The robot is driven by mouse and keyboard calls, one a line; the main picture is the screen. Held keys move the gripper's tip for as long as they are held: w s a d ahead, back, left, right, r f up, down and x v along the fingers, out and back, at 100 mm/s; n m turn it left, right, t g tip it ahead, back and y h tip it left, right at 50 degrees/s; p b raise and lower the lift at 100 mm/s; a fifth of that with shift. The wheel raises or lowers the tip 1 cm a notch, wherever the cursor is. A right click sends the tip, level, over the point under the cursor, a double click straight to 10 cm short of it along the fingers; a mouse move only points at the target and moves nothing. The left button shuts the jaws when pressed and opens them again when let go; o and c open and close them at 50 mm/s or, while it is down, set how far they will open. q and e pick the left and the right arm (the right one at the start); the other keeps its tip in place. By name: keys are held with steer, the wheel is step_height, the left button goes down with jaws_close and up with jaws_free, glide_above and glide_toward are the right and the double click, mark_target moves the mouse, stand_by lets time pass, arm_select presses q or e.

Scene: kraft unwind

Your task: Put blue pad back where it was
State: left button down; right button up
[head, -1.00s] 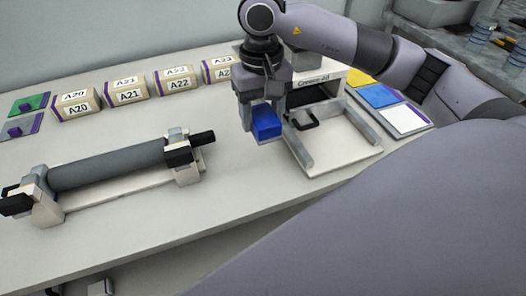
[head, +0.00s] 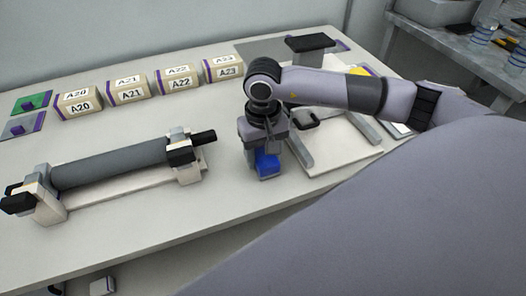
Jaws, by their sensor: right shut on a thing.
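The blue pad (head: 267,164) is a small blue block, partly covered by the gripper. My right gripper (head: 265,155) points down and is shut on it, left of the white tray. I cannot tell whether the pad's underside touches the table. My right arm lies across the back right and hides part of the coloured mats there. A bit of the yellow mat (head: 360,71) and a white mat (head: 402,128) show around it. My left gripper is not in view.
A white tray (head: 340,155) with a black handle (head: 304,119) is right of the gripper. A grey roller (head: 108,162) on a stand is at left. Labelled blocks (head: 127,89) line the back. The table (head: 190,215) is clear in front.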

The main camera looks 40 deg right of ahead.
mark_target(263, 152)
steer(key=shift+f, duration=0.1)
steer(key=o, duration=1)
steer(key=shift+r, duration=0.3)
step_height(263, 152, up, 12)
steer(key=shift+f+b, duration=0.15)
steer(key=shift+b, duration=0.35)
